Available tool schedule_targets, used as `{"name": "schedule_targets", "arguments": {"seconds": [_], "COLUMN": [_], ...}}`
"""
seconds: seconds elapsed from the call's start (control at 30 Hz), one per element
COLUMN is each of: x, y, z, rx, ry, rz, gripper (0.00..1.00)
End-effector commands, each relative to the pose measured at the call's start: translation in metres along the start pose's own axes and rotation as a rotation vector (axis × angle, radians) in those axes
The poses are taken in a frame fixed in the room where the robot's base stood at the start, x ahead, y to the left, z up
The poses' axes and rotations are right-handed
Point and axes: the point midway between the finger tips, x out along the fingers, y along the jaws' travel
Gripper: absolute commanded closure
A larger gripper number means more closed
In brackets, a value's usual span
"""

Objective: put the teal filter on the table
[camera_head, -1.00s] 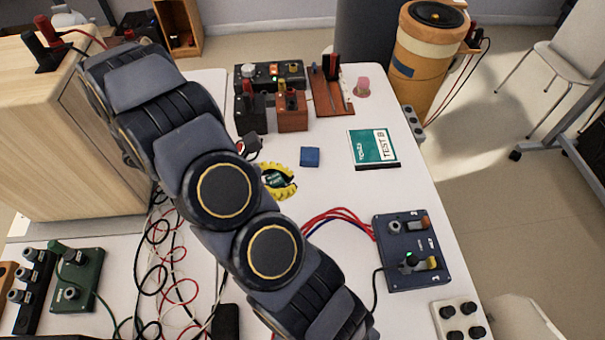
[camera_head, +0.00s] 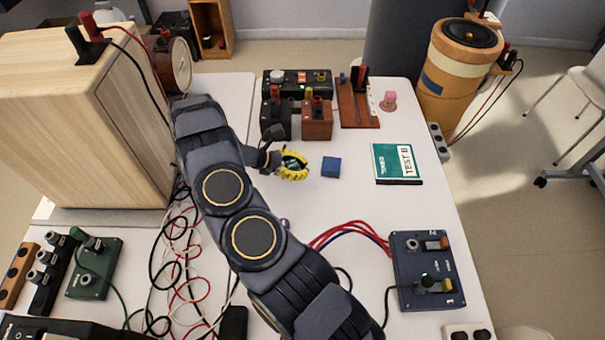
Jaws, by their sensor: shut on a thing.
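The teal filter (camera_head: 291,163) is a small dark teal piece with pale markings, mostly covered by the yellow fingers around it. My gripper (camera_head: 294,169) is shut on it, left of a small blue block. The white table (camera_head: 345,205) lies beneath. I cannot tell whether the filter touches the table or is held just above it.
The blue block (camera_head: 331,167) is close by on the right. A teal TEST B booklet (camera_head: 397,163) lies farther right. Terminal boxes (camera_head: 317,119) stand behind, a blue control box (camera_head: 421,270) front right. Loose cables (camera_head: 183,265) lie left. The middle right is clear.

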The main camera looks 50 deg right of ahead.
Motion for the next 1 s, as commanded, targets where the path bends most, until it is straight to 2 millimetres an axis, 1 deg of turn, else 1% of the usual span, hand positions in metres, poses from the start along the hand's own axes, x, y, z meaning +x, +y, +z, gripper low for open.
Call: {"name": "schedule_targets", "arguments": {"seconds": [0.07,0.2,0.3,0.63,0.67,0.7,0.73,1.0], "x": [0.003,0.012,0.015,0.017,0.017,0.016,0.016,0.016], "y": [0.004,0.003,0.002,0.002,0.002,0.002,0.002,0.002], "z": [-0.006,-0.024,-0.031,-0.033,-0.033,-0.033,-0.033,-0.033], "rx": [-0.001,-0.001,-0.002,-0.001,-0.001,-0.001,-0.001,0.0], "ry": [-0.003,-0.002,-0.003,-0.002,-0.002,-0.002,-0.002,-0.001], "rz": [0.001,0.002,0.001,0.0,0.0,0.0,0.0,0.0], "gripper": [1.0,1.0,1.0,1.0,0.78,0.6,0.48,0.47]}}
